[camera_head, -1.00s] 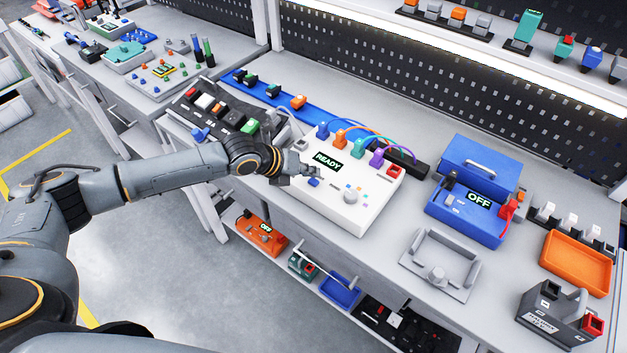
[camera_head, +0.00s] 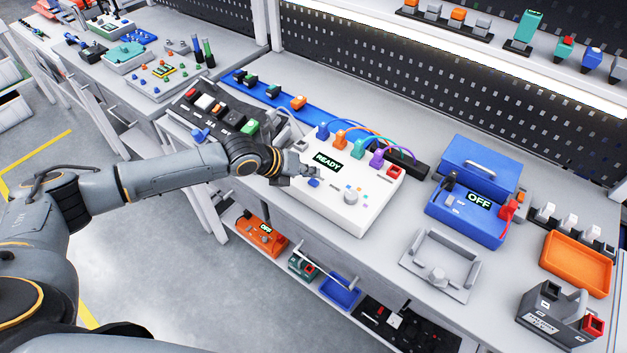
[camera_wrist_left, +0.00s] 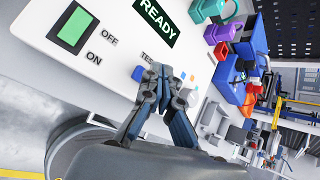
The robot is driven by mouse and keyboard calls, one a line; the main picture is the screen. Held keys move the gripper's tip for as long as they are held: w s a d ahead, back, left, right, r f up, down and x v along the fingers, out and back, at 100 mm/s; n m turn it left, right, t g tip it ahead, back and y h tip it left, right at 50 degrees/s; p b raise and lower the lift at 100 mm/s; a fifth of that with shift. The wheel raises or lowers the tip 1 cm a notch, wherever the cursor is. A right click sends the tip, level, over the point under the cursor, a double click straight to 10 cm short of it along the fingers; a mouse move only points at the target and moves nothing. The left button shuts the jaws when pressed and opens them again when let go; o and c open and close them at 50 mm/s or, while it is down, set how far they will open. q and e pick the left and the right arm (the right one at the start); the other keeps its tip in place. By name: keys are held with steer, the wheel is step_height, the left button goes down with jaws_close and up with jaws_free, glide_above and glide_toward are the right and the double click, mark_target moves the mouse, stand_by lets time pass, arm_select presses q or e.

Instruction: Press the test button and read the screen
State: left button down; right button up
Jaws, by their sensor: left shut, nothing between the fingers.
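The white tester box (camera_head: 330,205) sits on the bench, and its screen (camera_head: 327,162) reads READY. In the left wrist view the same screen (camera_wrist_left: 158,20) reads READY. The blue button (camera_wrist_left: 138,73) stands by a partly hidden label starting "TES"; it also shows in the head view (camera_head: 313,183). A lit green switch (camera_wrist_left: 75,28) lies beside the words OFF and ON. My left gripper (camera_wrist_left: 170,86) is shut and empty, its fingertips over the panel close beside the blue button. I cannot tell whether they touch it. My right gripper is not in view.
Colored plugs with cables (camera_head: 357,148) stand along the box's back edge. A blue case (camera_head: 465,215) with an OFF screen, a grey metal frame (camera_head: 440,262) and an orange tray (camera_head: 577,262) are to the right. A dark switch panel (camera_head: 215,112) is left of the box.

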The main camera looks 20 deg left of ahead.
mark_target(311, 183)
arm_select(q)
steer(key=shift+f, duration=0.4)
steer(key=shift+f+b, duration=0.45)
steer(key=shift+f, duration=0.05)
stand_by(0.5)
stand_by(0.3)
steer(key=shift+r+p, duration=0.8)
steer(key=shift+r, duration=0.1)
steer(key=shift+r, duration=0.1)
step_height(311, 183, up, 5)
steer(key=p, duration=0.4)
stand_by(0.6)
